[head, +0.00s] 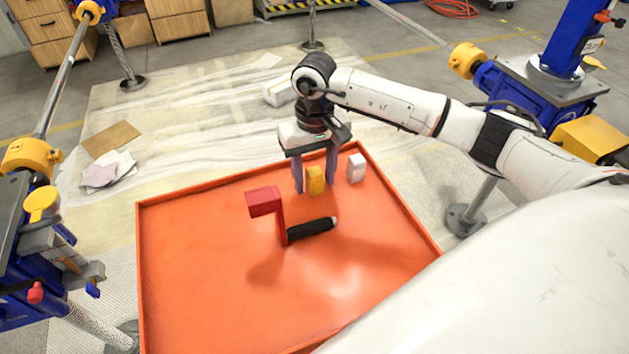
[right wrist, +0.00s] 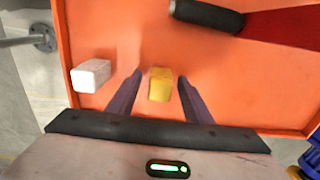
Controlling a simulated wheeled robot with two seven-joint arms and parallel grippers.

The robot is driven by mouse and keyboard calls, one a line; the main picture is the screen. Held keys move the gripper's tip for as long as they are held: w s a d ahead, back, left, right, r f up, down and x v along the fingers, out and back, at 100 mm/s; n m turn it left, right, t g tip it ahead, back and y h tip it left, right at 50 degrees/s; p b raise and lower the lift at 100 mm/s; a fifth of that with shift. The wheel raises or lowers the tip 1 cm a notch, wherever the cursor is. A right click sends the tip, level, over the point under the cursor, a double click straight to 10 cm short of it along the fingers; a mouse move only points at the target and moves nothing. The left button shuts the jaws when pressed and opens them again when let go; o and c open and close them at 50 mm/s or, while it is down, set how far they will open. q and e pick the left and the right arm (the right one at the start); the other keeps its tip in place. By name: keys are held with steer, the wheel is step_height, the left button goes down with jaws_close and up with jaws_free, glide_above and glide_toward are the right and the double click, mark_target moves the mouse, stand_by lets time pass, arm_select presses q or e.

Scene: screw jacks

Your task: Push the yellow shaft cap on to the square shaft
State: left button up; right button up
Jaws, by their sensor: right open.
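The yellow shaft cap (head: 316,181) is a small block on the floor of the orange tray, near its far edge. It also shows in the right wrist view (right wrist: 160,84), between the two fingers. My right gripper (head: 314,188) points down with its fingers open on either side of the cap. In the right wrist view, gaps show between the cap and both fingers (right wrist: 159,76). I cannot make out the square shaft for sure in either view. My left gripper is not in view.
The orange tray (head: 190,290) also holds a red crank with a black grip (head: 311,228) and a white block (head: 357,168) right of the gripper. Blue screw jacks stand at left (head: 30,250) and right (head: 540,80). The tray's front left is clear.

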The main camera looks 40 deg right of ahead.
steer(key=c, duration=1.1)
